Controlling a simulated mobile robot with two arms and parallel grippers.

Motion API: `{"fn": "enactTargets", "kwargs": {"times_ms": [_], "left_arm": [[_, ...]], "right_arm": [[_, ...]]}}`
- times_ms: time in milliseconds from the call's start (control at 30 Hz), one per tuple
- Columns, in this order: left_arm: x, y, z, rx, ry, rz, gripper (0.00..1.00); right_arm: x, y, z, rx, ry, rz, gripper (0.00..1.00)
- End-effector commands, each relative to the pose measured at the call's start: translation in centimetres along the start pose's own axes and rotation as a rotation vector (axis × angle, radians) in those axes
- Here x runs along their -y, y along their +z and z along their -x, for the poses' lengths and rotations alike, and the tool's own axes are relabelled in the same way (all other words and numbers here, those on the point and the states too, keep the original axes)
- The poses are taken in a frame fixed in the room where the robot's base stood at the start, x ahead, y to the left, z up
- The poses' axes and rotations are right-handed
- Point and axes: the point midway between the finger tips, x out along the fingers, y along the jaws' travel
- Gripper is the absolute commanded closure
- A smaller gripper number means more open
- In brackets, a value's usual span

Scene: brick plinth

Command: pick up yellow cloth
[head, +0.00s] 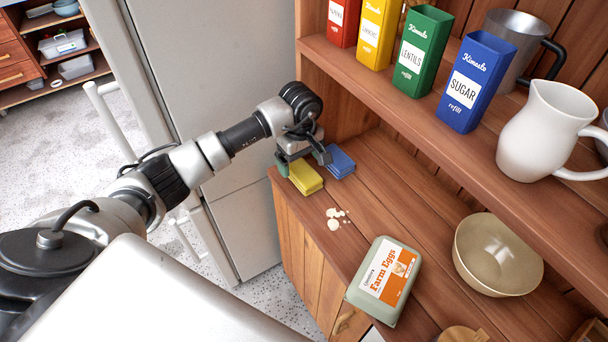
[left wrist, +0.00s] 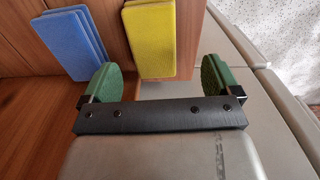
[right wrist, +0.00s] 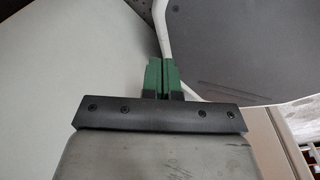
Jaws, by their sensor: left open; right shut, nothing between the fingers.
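The yellow cloth (head: 305,177) is a folded stack lying on the wooden counter near its left end. In the left wrist view the yellow cloth (left wrist: 149,38) lies ahead of the fingers, roughly between them. In the left wrist view my left gripper (left wrist: 156,78) is open with green finger pads apart and nothing held. My right gripper (right wrist: 162,75) is shut and empty, with its green pads together; it is away from the cloth.
A blue folded cloth (head: 340,161) lies right beside the yellow one. A shelf with tins (head: 478,82) and a white jug (head: 545,132) overhangs behind. A fridge (head: 215,90) stands left.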

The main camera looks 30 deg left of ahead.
Motion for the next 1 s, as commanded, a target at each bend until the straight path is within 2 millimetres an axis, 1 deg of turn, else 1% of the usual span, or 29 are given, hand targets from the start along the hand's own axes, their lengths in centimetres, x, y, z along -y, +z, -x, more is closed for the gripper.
{"fn": "enactTargets", "kwargs": {"times_ms": [200,300,400,600,667,933,967,1000], "left_arm": [[-0.7,-0.5,-3.1,0.005,-0.001,0.002,0.08],[-0.7,-0.5,-4.3,0.005,0.001,0.001,0.08],[-0.7,-0.6,-4.9,0.003,0.002,0.000,0.08],[-0.7,-0.6,-4.9,0.003,0.003,0.000,0.08],[-0.7,-0.6,-4.9,0.003,0.003,0.000,0.16],[-0.7,-0.6,-4.9,0.003,0.003,0.000,0.58],[-0.7,-0.6,-4.9,0.003,0.003,0.000,0.62],[-0.7,-0.6,-4.9,0.003,0.003,0.000,0.62]], "right_arm": [[0.0,-0.1,0.7,0.000,0.000,0.000,1.00],[0.1,-0.1,0.7,0.000,-0.001,0.000,1.00],[0.1,-0.1,0.7,-0.001,-0.001,0.000,1.00],[0.2,-0.1,0.7,-0.001,-0.003,0.000,1.00],[0.2,-0.1,0.7,-0.001,-0.003,0.000,1.00],[0.2,-0.1,0.7,-0.001,-0.003,0.000,1.00],[0.2,-0.1,0.7,-0.001,-0.003,0.000,1.00],[0.2,-0.1,0.7,-0.001,-0.003,0.000,1.00]]}}
